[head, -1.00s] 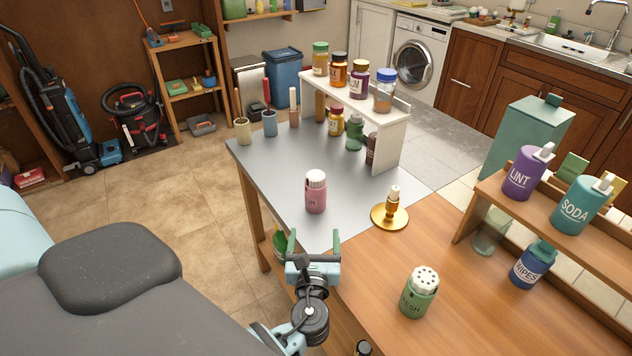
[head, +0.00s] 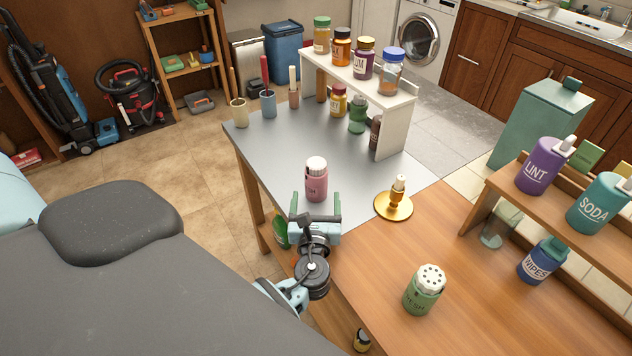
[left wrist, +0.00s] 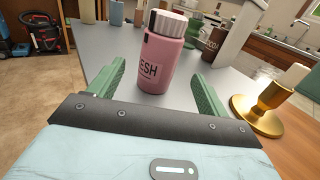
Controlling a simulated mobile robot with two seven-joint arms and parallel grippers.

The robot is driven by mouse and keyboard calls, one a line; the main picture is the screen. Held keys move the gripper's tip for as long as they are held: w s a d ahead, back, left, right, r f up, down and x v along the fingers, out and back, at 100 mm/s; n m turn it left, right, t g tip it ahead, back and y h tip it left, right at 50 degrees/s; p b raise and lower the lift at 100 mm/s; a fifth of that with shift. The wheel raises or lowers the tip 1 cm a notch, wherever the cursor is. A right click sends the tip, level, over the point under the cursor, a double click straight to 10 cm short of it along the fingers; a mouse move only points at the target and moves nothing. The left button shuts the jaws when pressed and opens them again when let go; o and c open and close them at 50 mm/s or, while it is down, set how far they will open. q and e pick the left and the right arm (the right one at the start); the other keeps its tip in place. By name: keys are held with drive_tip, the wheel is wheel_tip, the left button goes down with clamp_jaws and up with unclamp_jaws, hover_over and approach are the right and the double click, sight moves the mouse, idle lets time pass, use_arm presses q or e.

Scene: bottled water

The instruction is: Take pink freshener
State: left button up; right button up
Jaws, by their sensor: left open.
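The pink freshener (head: 316,183) is a pink bottle with a white cap, upright on the grey part of the table. It also shows in the left wrist view (left wrist: 157,65), with the letters "ESH" visible on its label. My left gripper (head: 316,207) is open just in front of the bottle. In the left wrist view its two green fingers (left wrist: 157,90) stand to either side of the bottle's lower part, with clear gaps on both sides. My right gripper is in no view.
A gold candlestick-like stand (head: 394,205) is right of the bottle. A green shaker bottle (head: 424,290) stands on the wooden part. The grey surface around the bottle is clear.

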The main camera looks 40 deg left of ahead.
sight(316, 188)
use_arm(q)
drive_tip(key=shift+w+a, duration=0.15)
drive_tip(key=shift+w, duration=0.1)
drive_tip(key=shift+x, duration=2.35)
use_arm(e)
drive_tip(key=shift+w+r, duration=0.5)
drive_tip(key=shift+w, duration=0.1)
use_arm(q)
drive_tip(key=shift+c, duration=0.4)
drive_tip(key=shift+r, duration=0.1)
drive_tip(key=c, duration=1.1)
drive_tip(key=shift+o, duration=0.2)
drive_tip(key=shift+r, duration=0.1)
